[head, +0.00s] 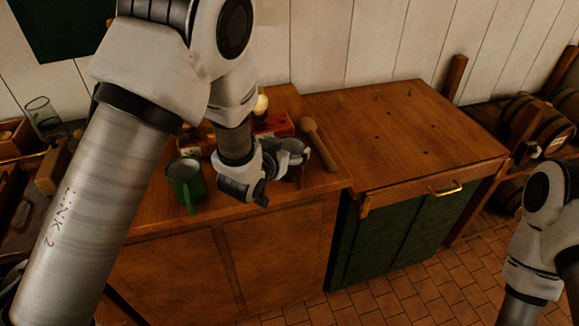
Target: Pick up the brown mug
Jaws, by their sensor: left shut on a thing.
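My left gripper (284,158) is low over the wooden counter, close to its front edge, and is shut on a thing. What it holds is mostly hidden by the gripper and wrist; a small dark brown part between the fingers looks like the brown mug (297,173). I cannot tell whether the mug still touches the counter. My right arm shows at the right edge, with its gripper out of view.
A green mug (184,181) stands on the counter left of the gripper. A wooden spoon (319,143) lies just right of it, and a red box (273,123) is behind. A clear glass (41,115) stands far left. The right-hand wooden top (397,130) is mostly clear. Barrels (545,120) are at right.

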